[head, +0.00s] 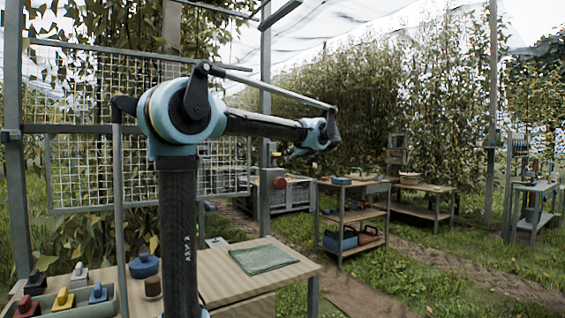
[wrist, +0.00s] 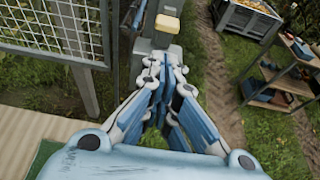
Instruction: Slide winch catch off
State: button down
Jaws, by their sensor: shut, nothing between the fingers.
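My gripper (wrist: 166,58) is shut and empty in the wrist view, its blue-grey fingers pointing at a grey metal post. A pale yellow block (wrist: 168,23) sits on a grey fitting just beyond the fingertips; they look apart from it, but the gap is hard to judge. I cannot tell if this block is the winch catch. In the head view my gripper (head: 300,153) is small, dark and partly hidden at the arm's end. Below and left of it a grey box-shaped unit (head: 264,200) carries a red knob (head: 280,183); no catch can be made out there.
A wire mesh panel (wrist: 55,28) is at left. Shelves (wrist: 283,75) and a crate (wrist: 247,18) stand to the right, beyond an open dirt path.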

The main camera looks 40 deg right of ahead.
aim_at(277, 154)
jog(key=x, duration=0.9)
jog(key=shift+d+f, duration=0.1)
jog(key=shift+r, duration=1.95)
